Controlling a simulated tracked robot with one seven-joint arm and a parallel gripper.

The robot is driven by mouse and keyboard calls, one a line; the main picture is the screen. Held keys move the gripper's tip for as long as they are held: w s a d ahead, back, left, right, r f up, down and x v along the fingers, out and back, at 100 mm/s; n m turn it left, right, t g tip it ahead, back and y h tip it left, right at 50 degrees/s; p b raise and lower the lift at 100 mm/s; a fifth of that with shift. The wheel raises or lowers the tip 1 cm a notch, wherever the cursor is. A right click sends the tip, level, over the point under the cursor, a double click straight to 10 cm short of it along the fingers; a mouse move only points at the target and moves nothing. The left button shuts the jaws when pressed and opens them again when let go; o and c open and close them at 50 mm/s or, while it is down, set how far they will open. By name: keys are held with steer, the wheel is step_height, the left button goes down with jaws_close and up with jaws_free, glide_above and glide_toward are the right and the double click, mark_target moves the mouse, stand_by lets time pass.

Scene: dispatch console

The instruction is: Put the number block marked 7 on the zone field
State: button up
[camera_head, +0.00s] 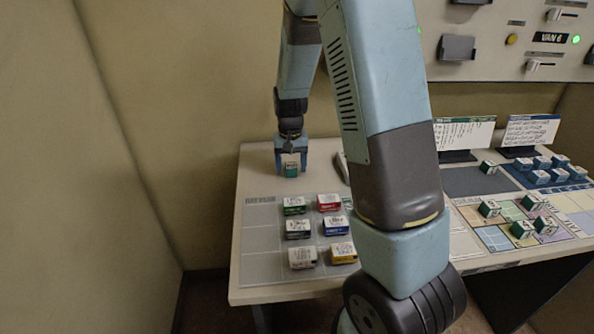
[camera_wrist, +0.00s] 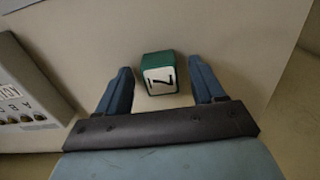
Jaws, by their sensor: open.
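The number block (camera_wrist: 158,73) is a small green cube with a white face marked 7. In the wrist view it stands on the pale tabletop between the two blue fingers of my gripper (camera_wrist: 161,85), which are open with a gap on each side. In the head view the block (camera_head: 291,170) shows at the far left of the table, under my gripper (camera_head: 291,165). A board of coloured fields (camera_head: 522,222) lies on the right of the table; my arm hides part of its left side. I cannot tell which field is the zone field.
Several coloured boxes (camera_head: 298,228) stand on a grid mat left of my arm. Green-white number blocks (camera_head: 489,208) stand on the coloured board, and more (camera_head: 538,176) on a blue tray behind it. Two upright cards (camera_head: 530,131) stand at the back right. A wall panel (camera_head: 510,40) rises behind.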

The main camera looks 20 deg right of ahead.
steer(key=shift+f, duration=0.4)
steer(key=c, duration=1.1)
